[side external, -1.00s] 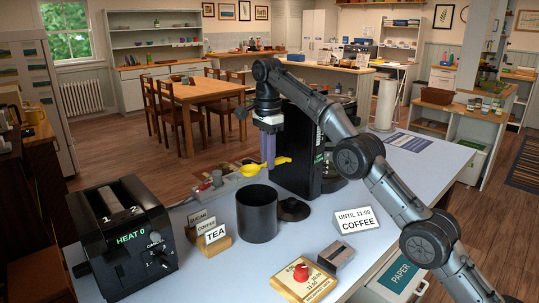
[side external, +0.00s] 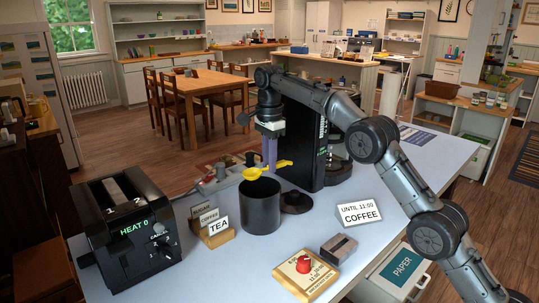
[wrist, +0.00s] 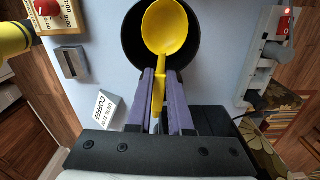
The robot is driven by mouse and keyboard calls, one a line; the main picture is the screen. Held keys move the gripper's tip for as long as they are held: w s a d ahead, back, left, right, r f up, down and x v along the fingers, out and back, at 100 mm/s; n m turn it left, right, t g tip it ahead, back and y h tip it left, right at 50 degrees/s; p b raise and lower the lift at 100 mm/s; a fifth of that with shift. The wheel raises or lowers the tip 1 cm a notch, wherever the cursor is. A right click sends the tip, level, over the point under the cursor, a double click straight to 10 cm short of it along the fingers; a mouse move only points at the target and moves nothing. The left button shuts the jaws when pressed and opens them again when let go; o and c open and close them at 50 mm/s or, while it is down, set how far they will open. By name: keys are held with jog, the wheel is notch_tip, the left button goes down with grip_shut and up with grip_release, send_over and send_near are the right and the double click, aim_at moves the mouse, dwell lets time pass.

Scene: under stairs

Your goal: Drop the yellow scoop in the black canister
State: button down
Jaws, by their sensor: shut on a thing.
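The yellow scoop (side external: 253,173) is held by its handle in my gripper (side external: 269,166), whose purple fingers are shut on it. The scoop also shows in the wrist view (wrist: 167,30), its bowl pointing away from the fingers and overlapping the canister opening. The black canister (side external: 260,210) stands upright and open on the pale table. Its dark rim and inside show in the wrist view (wrist: 132,38) around the scoop bowl. In the side view the scoop is above the canister's rim, at its back. The canister's inside floor is hidden in the side view.
A toaster (side external: 124,232) stands at the left, with tea, coffee and sugar signs (side external: 214,228) beside the canister. A tall black machine (side external: 305,150) stands behind right, and a dark round lid (side external: 296,202) lies near it. A coffee sign (side external: 359,213) and red-knobbed timer board (side external: 304,270) are in front right.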

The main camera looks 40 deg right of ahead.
jog(key=shift+f, duration=1.75)
jog(key=c, duration=0.8)
grip_release()
jog(key=shift+o, duration=0.2)
jog(key=shift+r, duration=0.1)
jog(key=shift+r, duration=0.6)
jog(key=s+r, duration=1.1)
jog(key=s, duration=0.3)
jog(key=shift+a+r, duration=0.15)
jog(key=shift+r, duration=0.15)
